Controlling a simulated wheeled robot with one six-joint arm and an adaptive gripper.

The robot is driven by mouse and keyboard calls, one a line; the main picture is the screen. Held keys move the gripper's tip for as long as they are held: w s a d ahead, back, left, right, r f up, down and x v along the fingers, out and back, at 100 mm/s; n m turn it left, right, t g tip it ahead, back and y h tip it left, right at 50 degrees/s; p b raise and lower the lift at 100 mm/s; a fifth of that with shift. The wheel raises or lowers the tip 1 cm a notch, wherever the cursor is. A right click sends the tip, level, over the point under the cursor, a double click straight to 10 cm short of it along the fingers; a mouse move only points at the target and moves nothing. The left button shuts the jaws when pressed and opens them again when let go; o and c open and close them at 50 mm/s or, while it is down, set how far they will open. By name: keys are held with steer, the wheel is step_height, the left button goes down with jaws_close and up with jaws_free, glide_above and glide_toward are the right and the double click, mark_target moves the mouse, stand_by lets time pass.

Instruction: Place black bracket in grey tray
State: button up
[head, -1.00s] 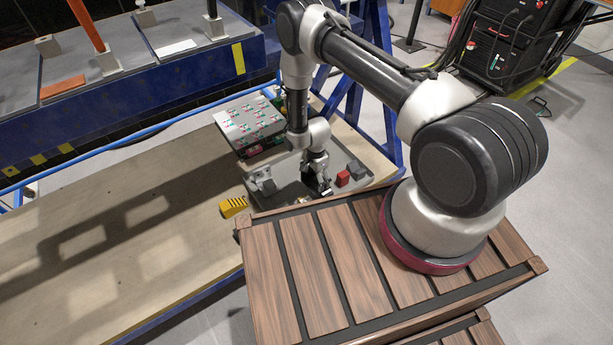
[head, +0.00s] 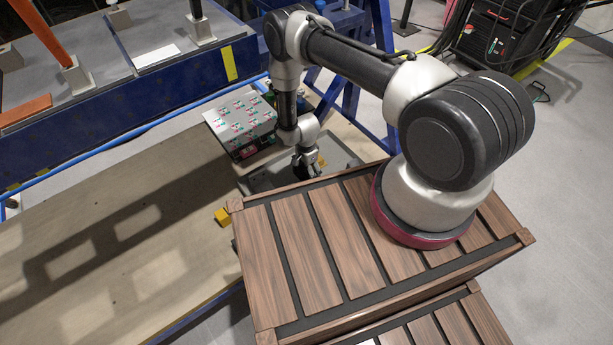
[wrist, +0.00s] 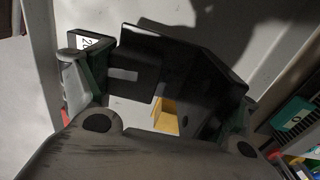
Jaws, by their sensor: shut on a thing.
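The black bracket (wrist: 190,62) is between the two fingers of my gripper (wrist: 160,88) in the wrist view. It is an angled plate with a slot, and the fingers are shut on it. A light grey surface with a dark shadow lies beyond it. In the head view my gripper (head: 303,164) points down over the grey tray (head: 262,181). The bracket is too small and dark to make out clearly there. I cannot tell whether it touches the tray floor. The tray's near side is hidden behind the wooden slatted top.
A yellow block (head: 222,216) lies on the wooden bench (head: 130,245). The slatted wooden top (head: 320,230) carries my arm's base. Small green and coloured items (wrist: 294,115) show at right in the wrist view.

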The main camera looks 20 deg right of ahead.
mark_target(307, 176)
step_height(307, 176, down, 4)
steer(key=shift+f, duration=0.25)
steer(key=o, duration=1.5)
steer(key=shift+c, duration=0.2)
step_height(307, 176, up, 12)
steer(key=shift+w, duration=0.1)
